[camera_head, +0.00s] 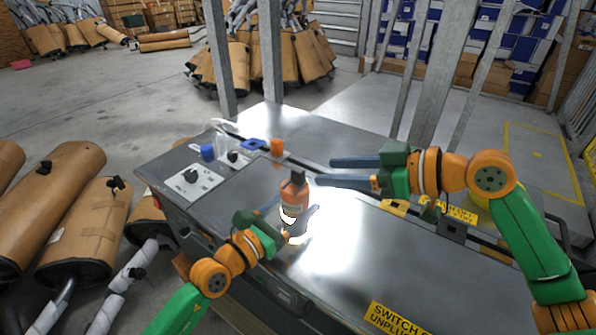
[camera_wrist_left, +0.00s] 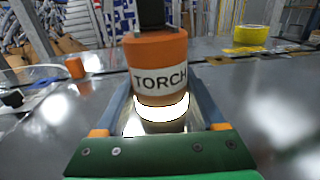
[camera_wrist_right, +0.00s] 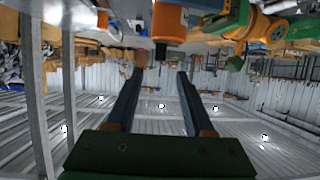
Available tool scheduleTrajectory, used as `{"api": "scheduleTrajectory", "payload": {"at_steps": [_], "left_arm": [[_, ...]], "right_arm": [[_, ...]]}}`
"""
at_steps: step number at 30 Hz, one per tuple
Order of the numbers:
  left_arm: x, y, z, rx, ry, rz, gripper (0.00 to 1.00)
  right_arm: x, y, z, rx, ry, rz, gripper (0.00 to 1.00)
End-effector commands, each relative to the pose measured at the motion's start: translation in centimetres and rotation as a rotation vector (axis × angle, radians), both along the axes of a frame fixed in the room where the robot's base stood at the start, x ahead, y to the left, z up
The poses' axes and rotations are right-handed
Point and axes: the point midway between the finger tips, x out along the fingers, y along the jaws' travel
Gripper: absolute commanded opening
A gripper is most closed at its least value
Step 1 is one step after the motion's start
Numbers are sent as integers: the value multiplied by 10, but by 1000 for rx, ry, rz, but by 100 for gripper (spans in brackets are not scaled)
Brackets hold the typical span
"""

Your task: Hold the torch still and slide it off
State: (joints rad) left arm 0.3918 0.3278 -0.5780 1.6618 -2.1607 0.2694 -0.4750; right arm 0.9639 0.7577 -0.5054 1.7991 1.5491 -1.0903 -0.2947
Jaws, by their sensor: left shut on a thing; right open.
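The torch (camera_head: 296,190) is an orange cylinder with a black top and a white TORCH label. It stands upright on the grey metal bench top (camera_head: 350,265). My left gripper (camera_head: 297,206) is shut on its lower part, with one finger on each side; the label shows between the fingers in the left wrist view (camera_wrist_left: 160,80). A glowing white band shows low on the torch. My right gripper (camera_head: 332,172) is open and empty, right of the torch's black top, its fingers pointing left. In the right wrist view the torch's black top (camera_wrist_right: 160,50) shows upside down beyond the fingertips.
Yellow signs (camera_head: 395,318) mark the bench. Brown mufflers (camera_head: 80,230) lie left. Metal posts (camera_head: 268,50) stand behind.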

Motion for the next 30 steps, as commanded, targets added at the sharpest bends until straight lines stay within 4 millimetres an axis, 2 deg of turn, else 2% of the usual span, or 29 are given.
{"api": "scheduleTrajectory", "payload": {"at_steps": [3, 9, 13, 20, 22, 26, 27, 30], "left_arm": [[0, 0, 0, -1, -1, 0, 8], [0, 0, 0, -1, -1, 0, 8], [0, 0, 0, -1, -1, 0, 8], [0, 0, 0, 0, 0, 0, 8], [0, 0, 0, 0, 0, 0, 8], [0, 0, 0, 0, 0, 0, 8], [0, 0, 0, 0, 0, 0, 8], [0, 0, 0, 0, 0, 0, 8]], "right_arm": [[16, 27, -12, 3, 2, 3, 52], [37, 58, -28, 2, 3, -1, 52], [42, 67, -32, 0, 1, 0, 52], [43, 67, -33, -1, 2, -1, 52], [43, 67, -33, -1, 2, -1, 39], [43, 67, -33, -1, 2, -1, 4], [43, 67, -33, -1, 2, -1, 0], [43, 67, -33, -1, 2, -1, 0]]}}
